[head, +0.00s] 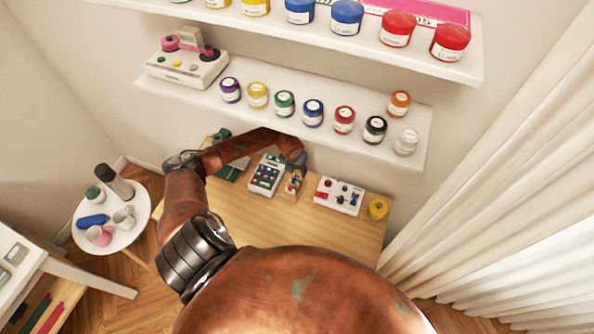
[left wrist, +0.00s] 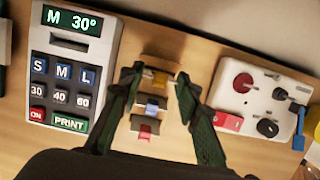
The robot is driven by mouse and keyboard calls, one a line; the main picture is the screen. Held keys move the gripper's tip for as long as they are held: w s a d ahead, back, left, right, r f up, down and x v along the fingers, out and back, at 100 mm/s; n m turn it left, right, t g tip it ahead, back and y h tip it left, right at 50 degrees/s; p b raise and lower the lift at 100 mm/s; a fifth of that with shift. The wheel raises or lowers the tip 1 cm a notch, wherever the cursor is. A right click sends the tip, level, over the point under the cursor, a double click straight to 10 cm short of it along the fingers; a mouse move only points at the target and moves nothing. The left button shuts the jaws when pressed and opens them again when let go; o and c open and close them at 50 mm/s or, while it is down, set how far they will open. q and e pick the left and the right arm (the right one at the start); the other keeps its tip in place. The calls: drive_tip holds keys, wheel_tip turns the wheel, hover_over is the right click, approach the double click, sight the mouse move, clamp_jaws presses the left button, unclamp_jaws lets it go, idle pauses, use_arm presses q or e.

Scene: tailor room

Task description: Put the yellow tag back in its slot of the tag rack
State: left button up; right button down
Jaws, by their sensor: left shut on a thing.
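The tag rack (head: 292,187) is a small wooden stand on the table, just below my left gripper (head: 297,167) in the head view. In the left wrist view it holds a blue tag (left wrist: 152,105) in the middle and a red tag (left wrist: 144,130) at the near end. The yellow tag (left wrist: 156,78) is at the far end of this row, between the fingertips of my left gripper (left wrist: 158,77), which is shut on it. I cannot tell whether the yellow tag is seated in its slot or just above it. My right gripper is not in view.
A white keypad device (left wrist: 72,68) stands left of the rack, and a white panel with knobs (left wrist: 258,95) stands right of it. A yellow object (head: 378,208) is farther right. A shelf with paint jars (head: 285,104) hangs above. The front wooden tabletop (head: 260,225) is clear.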

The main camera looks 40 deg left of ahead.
use_arm(q)
drive_tip(key=shift+f, duration=0.35)
drive_tip(key=o, duration=0.9)
drive_tip(key=v, duration=1.2)
